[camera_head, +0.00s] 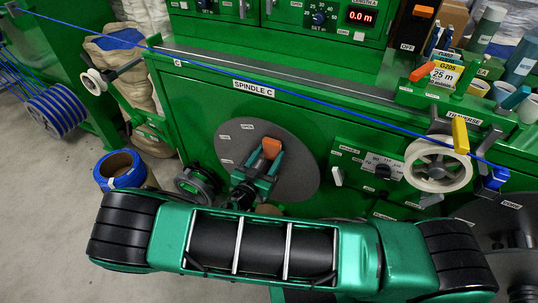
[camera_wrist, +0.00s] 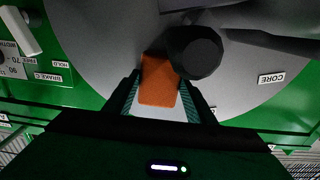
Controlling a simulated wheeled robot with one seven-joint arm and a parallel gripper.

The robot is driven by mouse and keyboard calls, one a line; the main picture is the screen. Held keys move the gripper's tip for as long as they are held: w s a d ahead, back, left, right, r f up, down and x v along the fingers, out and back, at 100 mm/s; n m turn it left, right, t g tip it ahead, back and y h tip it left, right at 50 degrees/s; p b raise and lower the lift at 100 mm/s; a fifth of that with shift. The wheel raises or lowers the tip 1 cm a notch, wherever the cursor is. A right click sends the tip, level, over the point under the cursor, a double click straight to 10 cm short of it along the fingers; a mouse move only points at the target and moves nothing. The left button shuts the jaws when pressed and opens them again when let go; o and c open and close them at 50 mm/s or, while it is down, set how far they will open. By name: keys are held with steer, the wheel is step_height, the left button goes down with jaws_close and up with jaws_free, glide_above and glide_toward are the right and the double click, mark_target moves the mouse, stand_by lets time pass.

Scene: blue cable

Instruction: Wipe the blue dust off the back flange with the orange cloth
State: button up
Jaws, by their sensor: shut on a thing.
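The back flange (camera_head: 235,140) is a large grey disc on the green machine front, under the SPINDLE C label. My gripper (camera_head: 266,164) is in front of it, shut on the orange cloth (camera_head: 272,148). In the wrist view the cloth (camera_wrist: 158,82) sits between the two fingers, in front of the grey flange (camera_wrist: 100,45). I cannot tell whether the cloth touches the flange. I make out no blue dust on the visible flange face; my gripper, the cloth and a dark round hub hide part of it.
The dark hub (camera_wrist: 194,52) juts out close beside the cloth. A blue cable (camera_head: 330,110) runs diagonally across the machine to the white traverse wheel (camera_head: 438,166). Knobs and switches (camera_head: 383,170) lie right of the flange. A blue coil (camera_head: 120,170) lies at left.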

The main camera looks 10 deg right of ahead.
steer(key=shift+v, duration=2.95)
steer(key=shift+s+a, duration=0.1)
steer(key=shift+v, duration=1.35)
